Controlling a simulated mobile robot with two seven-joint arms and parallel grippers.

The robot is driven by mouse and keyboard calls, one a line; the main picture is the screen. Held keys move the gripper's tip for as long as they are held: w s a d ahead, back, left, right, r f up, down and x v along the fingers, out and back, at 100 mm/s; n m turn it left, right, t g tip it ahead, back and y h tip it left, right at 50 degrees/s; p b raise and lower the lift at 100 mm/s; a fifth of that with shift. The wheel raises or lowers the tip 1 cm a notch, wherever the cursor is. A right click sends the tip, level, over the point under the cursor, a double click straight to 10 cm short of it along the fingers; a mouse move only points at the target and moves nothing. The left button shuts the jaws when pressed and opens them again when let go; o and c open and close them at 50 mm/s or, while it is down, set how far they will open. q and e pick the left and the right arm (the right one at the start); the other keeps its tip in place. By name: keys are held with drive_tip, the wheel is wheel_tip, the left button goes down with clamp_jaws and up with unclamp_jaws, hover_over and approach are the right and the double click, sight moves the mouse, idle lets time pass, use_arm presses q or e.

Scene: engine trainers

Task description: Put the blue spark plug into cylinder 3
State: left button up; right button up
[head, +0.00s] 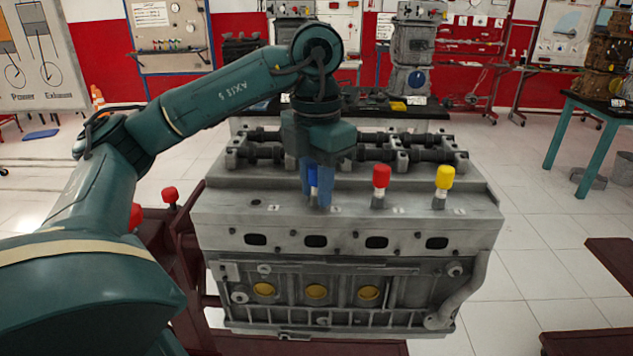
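The engine block (345,230) stands in the middle of the head view, with a row of plug positions along its top front ledge. The blue spark plug (313,178) is mostly hidden between the fingers of my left gripper (317,188). The fingers look closed on it from both sides, pointing down at the second position from the left. Its lower end is hidden, so I cannot tell how deep it sits. An open hole (256,203) shows at the far left position. The printed cylinder numbers are too small to read. My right gripper is not in view.
A red-capped plug (381,184) and a yellow-capped plug (443,186) stand upright on the ledge, right of my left gripper. Camshafts (420,155) run behind. Red knobs (170,196) rise from the dark red stand at left.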

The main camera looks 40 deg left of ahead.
use_arm(q)
drive_tip(key=o, duration=0.5)
drive_tip(key=shift+c, duration=0.2)
wheel_tip(320, 180, up, 6)
drive_tip(key=p, duration=0.3)
drive_tip(key=shift+r, duration=0.25)
wheel_tip(320, 180, up, 6)
drive_tip(key=p, duration=0.3)
drive_tip(key=shift+p, duration=0.35)
drive_tip(key=shift+r, duration=0.35)
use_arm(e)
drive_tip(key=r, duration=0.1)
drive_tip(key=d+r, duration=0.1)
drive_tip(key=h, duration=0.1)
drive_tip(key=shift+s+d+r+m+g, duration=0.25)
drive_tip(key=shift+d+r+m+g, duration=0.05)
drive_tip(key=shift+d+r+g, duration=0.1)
